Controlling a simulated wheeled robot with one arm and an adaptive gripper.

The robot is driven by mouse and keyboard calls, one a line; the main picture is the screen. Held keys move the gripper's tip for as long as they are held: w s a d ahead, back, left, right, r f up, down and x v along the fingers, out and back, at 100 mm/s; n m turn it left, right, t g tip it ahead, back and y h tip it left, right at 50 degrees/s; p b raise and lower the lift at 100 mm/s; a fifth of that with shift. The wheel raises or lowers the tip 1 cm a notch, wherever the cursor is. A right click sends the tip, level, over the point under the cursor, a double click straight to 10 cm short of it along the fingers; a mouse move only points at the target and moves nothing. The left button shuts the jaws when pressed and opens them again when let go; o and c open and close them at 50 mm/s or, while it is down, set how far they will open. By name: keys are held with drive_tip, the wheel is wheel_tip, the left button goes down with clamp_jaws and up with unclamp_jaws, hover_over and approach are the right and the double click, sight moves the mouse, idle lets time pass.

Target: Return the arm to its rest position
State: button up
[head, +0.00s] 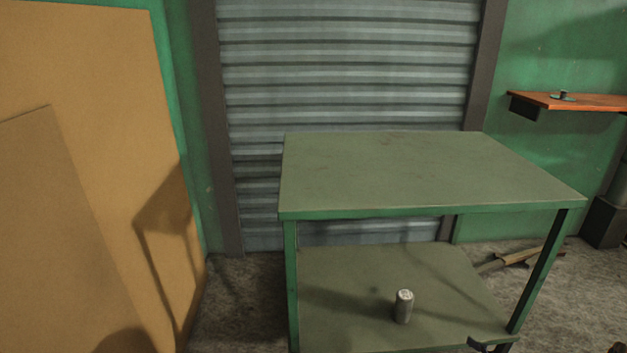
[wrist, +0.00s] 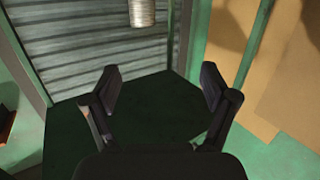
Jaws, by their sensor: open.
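My gripper (wrist: 160,78) is open in the wrist view, its two dark fingers wide apart with nothing between them. A silver can (head: 403,306) stands upright on the lower shelf (head: 345,290) of a green table in the head view. It also shows in the wrist view (wrist: 142,12), cut by the top edge, beyond the fingertips and apart from them. The wrist picture looks turned upside down. In the head view only a small dark piece shows at the bottom edge by the table's right front leg; I cannot tell whether it is my gripper.
The green table's top (head: 410,170) is bare above the shelf. A shutter (head: 345,70) stands behind it, and tan boards (head: 90,120) lean at the left. An orange wall shelf (head: 590,102) with a small item is at the right. Debris (head: 525,258) lies on the floor behind.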

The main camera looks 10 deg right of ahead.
drive_tip(key=w+d+r+g+h+p, duration=0.2)
drive_tip(key=w+d+r+h+p, duration=0.25)
drive_tip(key=r, duration=0.35)
drive_tip(key=w+d+r+g+h+p, duration=0.3)
drive_tip(key=d+r+h+p, duration=0.15)
drive_tip(key=r, duration=0.35)
drive_tip(key=s+a+r+m+g+h+p, duration=0.15)
drive_tip(key=r+p, duration=0.25)
drive_tip(key=r, duration=0.7)
drive_tip(key=s+a+r+m+g+h+p, duration=0.1)
drive_tip(key=a+r+m+g+h+p, duration=0.15)
drive_tip(key=r, duration=0.95)
drive_tip(key=s+a+r+m+g+p, duration=0.3)
drive_tip(key=s+a+r+p, duration=0.5)
drive_tip(key=s+a+r, duration=0.5)
drive_tip(key=s+a+r+g+y+p, duration=0.2)
drive_tip(key=s+a+r, duration=0.3)
drive_tip(key=s+a, duration=0.5)
drive_tip(key=s+a+r+n+g+y+p, duration=0.1)
drive_tip(key=s+a+r+g+y+p, duration=0.1)
drive_tip(key=s+a, duration=0.9)
wheel_tip(320, 180, up, 3)
drive_tip(key=a+y+p, duration=0.1)
drive_tip(key=a+p, duration=0.1)
drive_tip(key=p, duration=0.1)
drive_tip(key=shift+a+g, duration=0.2)
drive_tip(key=shift+g, duration=0.1)
drive_tip(key=shift+s+f, duration=0.1)
